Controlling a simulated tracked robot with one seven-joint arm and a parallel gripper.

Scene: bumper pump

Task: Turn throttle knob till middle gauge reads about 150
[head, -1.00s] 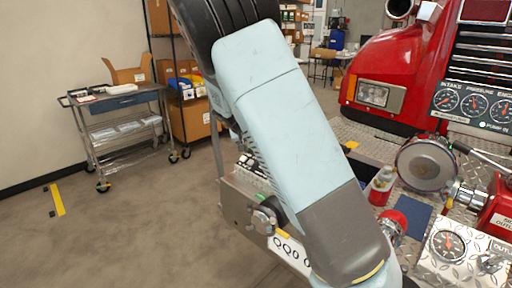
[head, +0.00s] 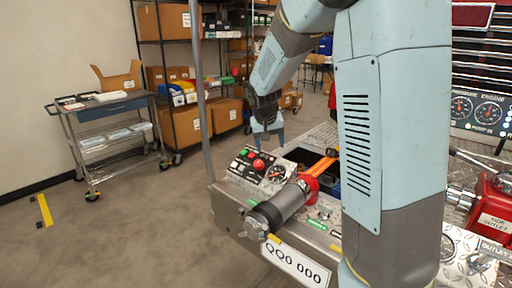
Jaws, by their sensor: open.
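The middle gauge, labelled pressure (head: 461,107), is a dark round dial on the engine panel at the right edge of the head view. My arm hides the intake gauge. No throttle knob can be told for certain. A red round knob or button (head: 259,164) stands on the control panel (head: 240,171) at the bumper's left end, beside a small gauge (head: 276,174). My gripper (head: 267,130) hangs above and behind this panel, open and apart from it.
A dark cylinder with a red end (head: 283,207) lies across the bumper. A red outlet valve (head: 492,208) stands at the right. A steel cart (head: 108,112) and shelves with boxes (head: 185,125) stand at the back left.

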